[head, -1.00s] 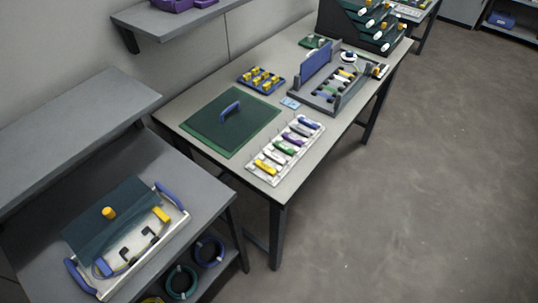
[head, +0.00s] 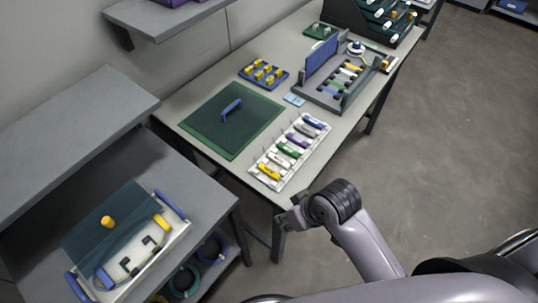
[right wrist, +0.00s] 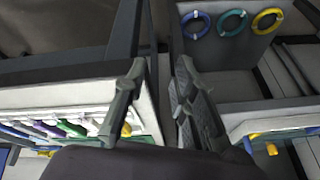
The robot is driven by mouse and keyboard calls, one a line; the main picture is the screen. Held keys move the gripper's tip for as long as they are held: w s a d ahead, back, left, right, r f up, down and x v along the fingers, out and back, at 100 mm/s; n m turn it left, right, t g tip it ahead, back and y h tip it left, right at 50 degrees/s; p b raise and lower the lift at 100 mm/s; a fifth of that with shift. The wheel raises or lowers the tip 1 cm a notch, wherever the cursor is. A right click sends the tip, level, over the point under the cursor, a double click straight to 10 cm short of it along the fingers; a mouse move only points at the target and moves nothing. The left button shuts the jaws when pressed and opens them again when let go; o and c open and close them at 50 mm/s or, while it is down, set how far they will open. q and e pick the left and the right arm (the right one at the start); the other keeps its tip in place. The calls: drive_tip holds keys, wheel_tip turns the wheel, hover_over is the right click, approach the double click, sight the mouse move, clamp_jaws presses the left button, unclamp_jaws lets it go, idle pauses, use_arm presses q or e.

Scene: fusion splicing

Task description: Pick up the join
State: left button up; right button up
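I cannot tell for sure which piece is the join. A white rack (head: 277,184) on the near part of the table holds a row of coloured pieces, among them a yellow piece (head: 269,172), a green piece (head: 288,150) and a blue piece (head: 313,122). A grey fixture with a raised blue lid (head: 322,54) holds more small pieces farther back. My right gripper (head: 290,214) is in front of the table's near edge, apart from the rack. In the right wrist view its fingers (right wrist: 160,68) are spread with nothing between them. My left gripper is out of view.
A green mat (head: 208,143) with a dark handled panel lies left of the rack. A blue tray of yellow pieces (head: 269,77) is behind. A lower shelf unit at left holds a tray with blue handles (head: 172,205). Floor at right is clear.

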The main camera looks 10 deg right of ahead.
drive_tip(key=w+a+r+n+g, duration=0.2)
drive_tip(key=w+a+r+n, duration=0.2)
drive_tip(key=w+a+r, duration=0.45)
drive_tip(key=w+d+r+g+h, duration=0.2)
drive_tip(key=w+d+r+h, duration=0.1)
drive_tip(key=w+d+r, duration=0.7)
drive_tip(key=p, duration=0.1)
hover_over(279, 159)
wheel_tip(279, 159, down, 12)
drive_tip(key=shift+w+r, duration=0.15)
drive_tip(key=shift+r, duration=0.05)
drive_tip(key=shift+s+f+p, duration=0.2)
drive_tip(key=shift+f+p, duration=0.6)
drive_tip(key=shift+f, duration=1.9)
drive_tip(key=shift+c, duration=0.2)
clamp_jaws()
